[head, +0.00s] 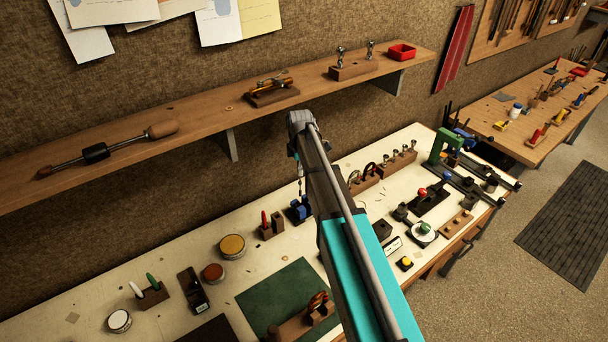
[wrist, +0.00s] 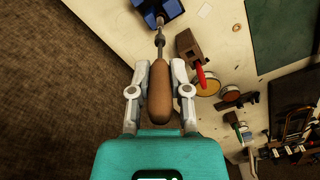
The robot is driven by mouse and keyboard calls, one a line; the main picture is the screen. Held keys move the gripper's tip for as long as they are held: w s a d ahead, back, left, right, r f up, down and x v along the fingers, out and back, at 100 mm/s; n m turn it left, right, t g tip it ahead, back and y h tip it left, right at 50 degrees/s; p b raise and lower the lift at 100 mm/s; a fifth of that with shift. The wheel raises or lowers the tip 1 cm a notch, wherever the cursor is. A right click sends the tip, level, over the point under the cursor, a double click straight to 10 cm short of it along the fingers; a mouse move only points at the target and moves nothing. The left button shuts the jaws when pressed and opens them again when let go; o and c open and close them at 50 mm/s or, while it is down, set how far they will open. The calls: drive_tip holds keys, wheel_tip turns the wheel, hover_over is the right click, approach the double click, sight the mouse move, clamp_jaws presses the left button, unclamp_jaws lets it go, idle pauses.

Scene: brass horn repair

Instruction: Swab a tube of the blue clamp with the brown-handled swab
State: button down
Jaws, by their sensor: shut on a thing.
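In the wrist view my gripper (wrist: 159,78) is shut on the brown handle of the swab (wrist: 158,100). The swab's thin grey shaft points away from my gripper to the blue clamp (wrist: 167,9), which is cut off by the top edge. The swab's far end overlaps the clamp's edge; I cannot tell whether it is inside a tube or only in front of it. In the head view the blue clamp (head: 299,211) sits on the pale bench near the wall. The swab's shaft (head: 299,186) hangs above it, and my arm hides the gripper's fingers.
A wooden block with a red-handled tool (head: 270,228) stands just left of the clamp. Round tins (head: 232,246) and a green mat (head: 283,300) lie nearby. Above, a wall shelf (head: 200,118) carries a long wooden-handled tool (head: 100,152). Racks and fixtures crowd the bench's right.

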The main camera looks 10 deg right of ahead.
drive_tip(key=s+d+r+m+p, duration=0.1)
drive_tip(key=d+m, duration=0.1)
drive_tip(key=d, duration=1.2)
drive_tip(key=shift+s+d+r, duration=0.3)
drive_tip(key=shift+a, duration=0.1)
